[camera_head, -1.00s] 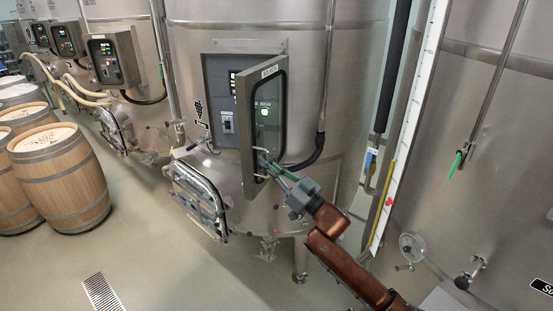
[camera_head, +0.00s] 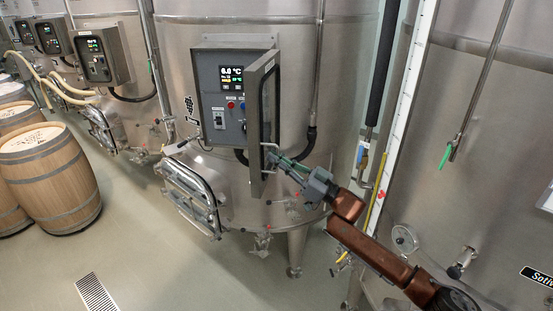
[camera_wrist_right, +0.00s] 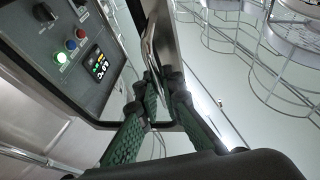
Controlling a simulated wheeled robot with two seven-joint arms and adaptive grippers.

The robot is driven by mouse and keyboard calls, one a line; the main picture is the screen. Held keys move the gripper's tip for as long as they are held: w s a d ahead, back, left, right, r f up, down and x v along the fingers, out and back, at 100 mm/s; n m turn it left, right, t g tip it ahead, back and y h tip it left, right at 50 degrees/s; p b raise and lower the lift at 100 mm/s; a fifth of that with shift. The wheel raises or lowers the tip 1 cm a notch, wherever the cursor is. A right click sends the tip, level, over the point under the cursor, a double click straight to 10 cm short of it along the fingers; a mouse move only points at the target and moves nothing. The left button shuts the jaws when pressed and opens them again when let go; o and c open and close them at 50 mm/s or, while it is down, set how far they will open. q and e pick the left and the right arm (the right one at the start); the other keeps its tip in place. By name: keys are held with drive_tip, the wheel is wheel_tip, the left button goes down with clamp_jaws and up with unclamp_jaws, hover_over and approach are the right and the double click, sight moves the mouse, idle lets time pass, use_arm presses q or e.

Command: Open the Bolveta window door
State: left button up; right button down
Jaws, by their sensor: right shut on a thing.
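The window door (camera_head: 264,112) is a grey-framed panel on the control box (camera_head: 222,98) of the middle steel vat. It stands swung out, seen nearly edge-on, with the box's display and buttons uncovered to its left. My right gripper (camera_head: 273,158) is at the lower part of the door, shut on its metal handle. In the right wrist view the green-padded fingers (camera_wrist_right: 155,98) close around the curved handle (camera_wrist_right: 150,48), with the lit panel (camera_wrist_right: 75,50) to the left. The handle's grasped part is hidden by the fingers. My left gripper is not in view.
A vat hatch with metal bars (camera_head: 192,195) juts out below the box. Wooden barrels (camera_head: 48,175) stand at the left. A pipe and a white gauge strip (camera_head: 408,95) rise right of the arm. Floor (camera_head: 160,260) in front is clear.

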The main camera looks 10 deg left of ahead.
drive_tip(key=c, duration=2.1)
unclamp_jaws()
drive_tip(key=shift+f, duration=0.1)
drive_tip(key=v, duration=1.2)
drive_tip(key=shift+f, duration=0.1)
